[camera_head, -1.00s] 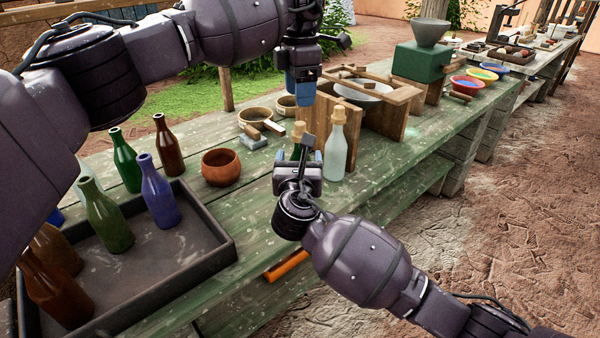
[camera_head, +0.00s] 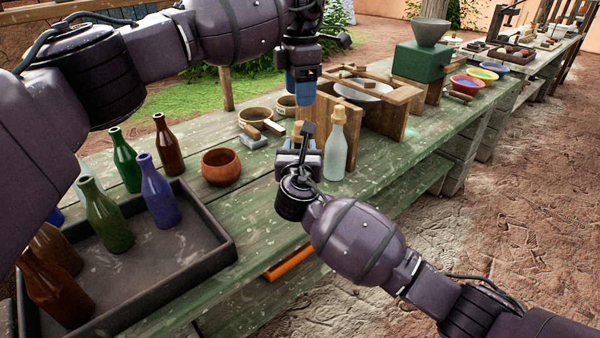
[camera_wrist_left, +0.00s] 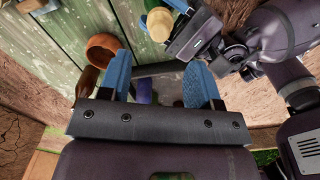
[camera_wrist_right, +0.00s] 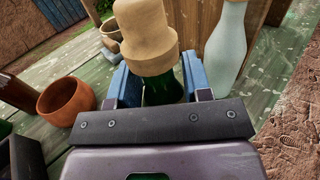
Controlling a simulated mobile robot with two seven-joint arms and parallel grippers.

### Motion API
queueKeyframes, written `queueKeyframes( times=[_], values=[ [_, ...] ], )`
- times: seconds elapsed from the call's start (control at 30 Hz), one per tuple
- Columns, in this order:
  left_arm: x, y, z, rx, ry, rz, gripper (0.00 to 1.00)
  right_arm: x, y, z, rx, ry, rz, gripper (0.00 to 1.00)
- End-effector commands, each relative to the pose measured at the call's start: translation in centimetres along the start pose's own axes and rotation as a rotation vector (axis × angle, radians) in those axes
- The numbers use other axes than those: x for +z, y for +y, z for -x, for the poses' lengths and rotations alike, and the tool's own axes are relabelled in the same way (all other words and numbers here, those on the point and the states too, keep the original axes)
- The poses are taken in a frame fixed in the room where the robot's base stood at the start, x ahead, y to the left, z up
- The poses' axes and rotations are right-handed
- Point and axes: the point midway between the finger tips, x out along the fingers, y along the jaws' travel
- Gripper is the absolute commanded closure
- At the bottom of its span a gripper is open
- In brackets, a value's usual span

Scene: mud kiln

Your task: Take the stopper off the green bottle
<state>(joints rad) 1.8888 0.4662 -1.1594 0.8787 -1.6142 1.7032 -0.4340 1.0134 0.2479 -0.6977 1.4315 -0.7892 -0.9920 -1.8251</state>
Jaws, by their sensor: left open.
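The green bottle (camera_wrist_right: 160,91) stands upright with a tan stopper (camera_wrist_right: 146,38) in its mouth. In the head view the stopper (camera_head: 297,130) shows just past my right gripper (camera_head: 300,160), which hides most of the bottle. In the right wrist view the blue fingers of that gripper (camera_wrist_right: 160,85) press on both sides of the green glass below the stopper. My left gripper (camera_head: 302,92) hangs above the bottle, open.
A clear bottle (camera_head: 336,152) with a stopper stands close at the right. Wooden boards (camera_head: 320,110) stand behind. An orange-brown bowl (camera_head: 221,168) and a dark tray (camera_head: 205,245) with several bottles are at the left.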

Motion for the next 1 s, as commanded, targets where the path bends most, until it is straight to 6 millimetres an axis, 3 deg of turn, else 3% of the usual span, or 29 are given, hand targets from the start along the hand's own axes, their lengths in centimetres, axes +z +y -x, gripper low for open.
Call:
queueKeyframes(
  times=[0.03, 0.2, 0.33, 0.53, 1.0],
  values=[
    [0.0, 0.0, 0.0, 0.000, 0.000, 0.000, 0.43, 0.0, 0.0, 0.0, 0.000, 0.000, 0.000, 0.75],
    [0.0, 0.0, 0.0, 0.000, 0.000, 0.000, 0.44, 0.0, 0.0, 0.0, 0.000, 0.000, 0.000, 0.99],
    [-0.4, 0.3, -0.5, -0.006, 0.003, 0.008, 0.44, 0.0, 0.0, 0.0, 0.000, 0.001, 0.000, 0.99],
    [-2.9, 0.9, -0.8, 0.006, -0.011, -0.013, 0.44, -0.1, 0.0, 0.0, 0.000, 0.001, 0.000, 0.99],
    [-4.0, -1.4, 1.1, 0.209, -0.005, -0.827, 0.44, -0.2, 0.0, 0.0, 0.000, 0.003, 0.001, 1.00]
  ],
)
